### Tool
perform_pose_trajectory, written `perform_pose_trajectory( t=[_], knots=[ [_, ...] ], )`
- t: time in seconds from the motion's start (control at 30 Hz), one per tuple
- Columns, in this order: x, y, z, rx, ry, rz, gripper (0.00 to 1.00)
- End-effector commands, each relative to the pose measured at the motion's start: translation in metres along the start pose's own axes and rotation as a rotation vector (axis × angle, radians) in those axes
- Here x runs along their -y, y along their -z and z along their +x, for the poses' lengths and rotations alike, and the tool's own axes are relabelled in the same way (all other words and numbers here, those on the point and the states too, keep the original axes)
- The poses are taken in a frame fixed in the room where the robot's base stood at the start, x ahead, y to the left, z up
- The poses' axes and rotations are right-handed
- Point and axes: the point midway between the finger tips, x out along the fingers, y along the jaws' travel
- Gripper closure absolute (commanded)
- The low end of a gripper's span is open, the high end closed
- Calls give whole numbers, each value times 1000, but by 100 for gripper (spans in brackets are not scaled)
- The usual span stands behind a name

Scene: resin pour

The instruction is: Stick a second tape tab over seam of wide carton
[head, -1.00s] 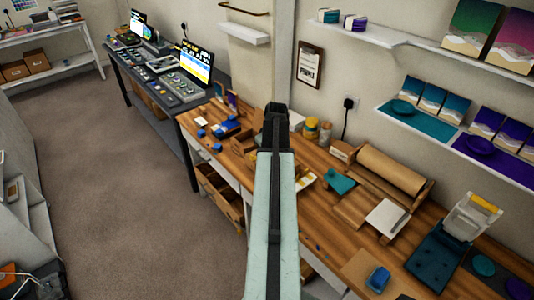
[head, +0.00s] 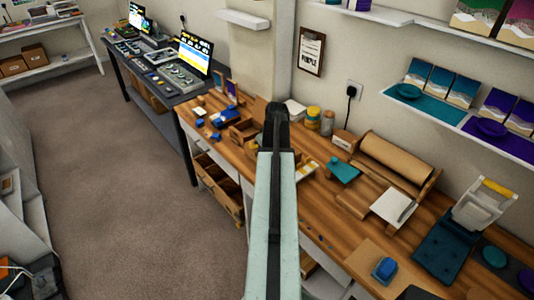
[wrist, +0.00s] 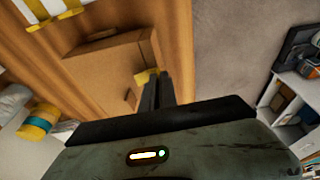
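A small yellow piece (wrist: 146,76), apparently a tape tab, is at the fingertips and overlaps the carton's edge in the picture. I cannot tell whether it touches the carton. In the head view my gripper (head: 277,112) shows from behind, and my arm hides what lies directly beyond it.
A white tray with yellow strips (wrist: 45,12) is beyond the carton. A yellow-banded jar (wrist: 38,124) stands at left. Floor (head: 120,190) at left is clear.

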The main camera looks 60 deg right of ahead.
Motion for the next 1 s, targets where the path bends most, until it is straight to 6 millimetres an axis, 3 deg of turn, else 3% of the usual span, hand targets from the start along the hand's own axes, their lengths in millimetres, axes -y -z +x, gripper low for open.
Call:
perform_pose_trajectory(
  t=[1.0],
  knots=[
    [-1, -2, 5, 0, -1, 2, 100]
  ],
)
